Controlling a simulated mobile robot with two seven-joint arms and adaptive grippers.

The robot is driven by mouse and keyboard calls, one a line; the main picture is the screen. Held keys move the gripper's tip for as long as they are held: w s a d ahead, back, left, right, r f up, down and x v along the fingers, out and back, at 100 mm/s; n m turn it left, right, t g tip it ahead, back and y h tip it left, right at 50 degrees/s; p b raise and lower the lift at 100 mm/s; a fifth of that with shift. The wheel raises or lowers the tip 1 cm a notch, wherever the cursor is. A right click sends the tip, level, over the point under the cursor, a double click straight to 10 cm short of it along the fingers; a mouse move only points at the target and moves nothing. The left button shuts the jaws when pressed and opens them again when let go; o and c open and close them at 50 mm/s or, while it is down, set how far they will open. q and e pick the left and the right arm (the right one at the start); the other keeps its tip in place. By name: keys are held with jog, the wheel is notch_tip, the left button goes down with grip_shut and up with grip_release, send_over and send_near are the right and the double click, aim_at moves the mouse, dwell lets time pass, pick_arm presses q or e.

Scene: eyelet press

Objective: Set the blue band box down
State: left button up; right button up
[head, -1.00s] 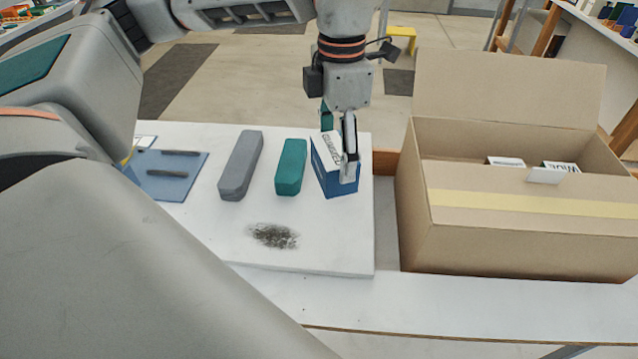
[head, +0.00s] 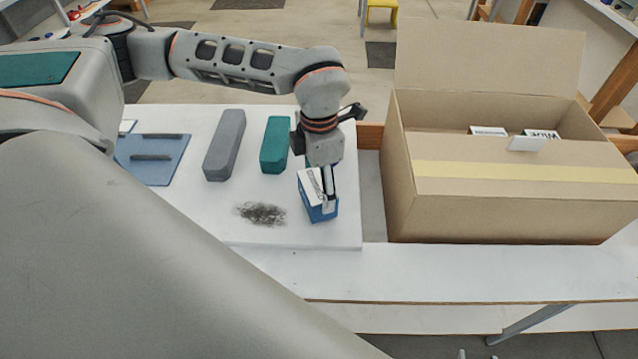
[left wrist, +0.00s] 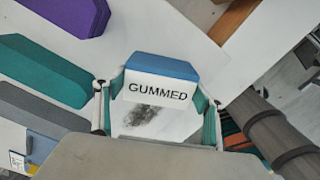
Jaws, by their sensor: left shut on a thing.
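The blue band box (head: 310,187) has a white upper part and a blue lower band. It also shows in the left wrist view (left wrist: 160,67), with a white face reading GUMMED. My left gripper (head: 327,197) is shut on it, with one finger on each side. The box is over the front right part of the white board (head: 300,236), right of a dark smudge. It looks slightly tilted in the head view. I cannot tell whether its underside touches the board. My right gripper is not in view.
A teal block (head: 274,146) and a grey block (head: 224,145) lie behind and to the left. A blue mat (head: 152,170) with dark strips is farther left. A purple block (left wrist: 72,12) shows in the wrist view. An open cardboard carton (head: 500,205) stands right of the board.

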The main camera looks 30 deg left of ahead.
aim_at(319, 183)
pick_arm(q)
jog(key=shift+f, duration=0.25)
jog(key=shift+f, duration=0.2)
jog(key=o, duration=1.2)
jog(key=shift+r, duration=0.1)
notch_tip(319, 183, up, 12)
jog(key=shift+r, duration=0.1)
